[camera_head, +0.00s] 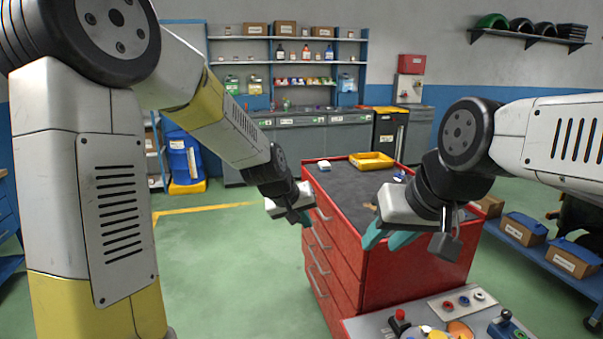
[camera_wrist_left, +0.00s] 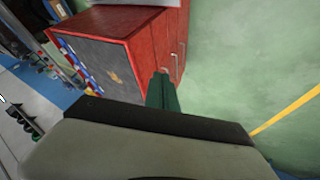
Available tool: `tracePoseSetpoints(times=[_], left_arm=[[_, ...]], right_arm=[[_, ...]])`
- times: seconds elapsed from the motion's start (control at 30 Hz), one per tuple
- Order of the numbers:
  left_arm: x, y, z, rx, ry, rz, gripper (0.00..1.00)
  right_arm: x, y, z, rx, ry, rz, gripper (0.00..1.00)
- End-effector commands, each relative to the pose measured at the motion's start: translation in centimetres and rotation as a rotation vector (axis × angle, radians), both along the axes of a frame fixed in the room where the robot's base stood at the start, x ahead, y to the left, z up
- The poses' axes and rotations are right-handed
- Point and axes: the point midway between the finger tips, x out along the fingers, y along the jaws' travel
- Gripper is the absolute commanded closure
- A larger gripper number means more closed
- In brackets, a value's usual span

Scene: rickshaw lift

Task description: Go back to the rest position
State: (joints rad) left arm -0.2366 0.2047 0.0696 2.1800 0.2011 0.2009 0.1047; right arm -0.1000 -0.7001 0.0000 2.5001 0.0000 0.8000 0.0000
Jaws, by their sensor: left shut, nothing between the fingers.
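My left gripper (camera_head: 305,218) is beside the near left edge of the red tool cabinet (camera_head: 350,245), its short teal fingers together and empty. In the left wrist view the green fingers (camera_wrist_left: 163,92) are pressed side by side with nothing between them, and the cabinet (camera_wrist_left: 150,38) lies beyond them. My right gripper (camera_head: 384,243) is over the front of the cabinet; its two teal fingers are spread apart, with nothing seen between them.
A yellow tray (camera_head: 371,160) and small items lie on the cabinet's dark top. A control panel (camera_head: 440,310) with buttons stands at the bottom. A blue shelf with boxes (camera_head: 525,228) is at the right. Green floor (camera_head: 220,270) is clear on the left.

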Motion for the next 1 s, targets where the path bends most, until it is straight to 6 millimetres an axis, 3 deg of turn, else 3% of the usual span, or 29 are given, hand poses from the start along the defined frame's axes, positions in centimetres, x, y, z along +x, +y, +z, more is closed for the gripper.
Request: tracePoseSetpoints(times=[0.03, 0.1, 0.3, 0.43, 0.6, 0.8, 1.0], left_arm=[[-1.4, 1.6, 2.1, 0.011, -0.015, -0.004, 1.0], [-3.6, 3.6, 4.3, 0.032, -0.022, -0.015, 1.0], [-10.7, 8.9, 8.7, 0.094, -0.037, -0.03, 1.0], [-15.7, 11.9, 10.3, 0.136, -0.043, -0.032, 1.0], [-21.0, 14.6, 10.9, 0.179, -0.041, -0.028, 1.0], [-23.7, 15.8, 10.7, 0.203, -0.035, -0.028, 1.0], [-23.9, 15.8, 10.6, 0.204, -0.033, -0.028, 1.0]], right_arm=[[0.0, 0.0, 0.0, 0.0, 0.0, 0.0, 0.66], [0.0, 0.0, 0.0, 0.0, 0.0, 0.0, 0.66], [0.0, 0.0, 0.0, 0.0, 0.0, 0.0, 0.66], [0.0, 0.0, 0.0, 0.0, 0.0, 0.0, 0.66], [0.0, 0.0, 0.0, 0.0, 0.0, 0.0, 0.66], [0.0, 0.0, 0.0, 0.0, 0.0, 0.0, 0.66], [0.0, 0.0, 0.0, 0.0, 0.0, 0.0, 0.66]])
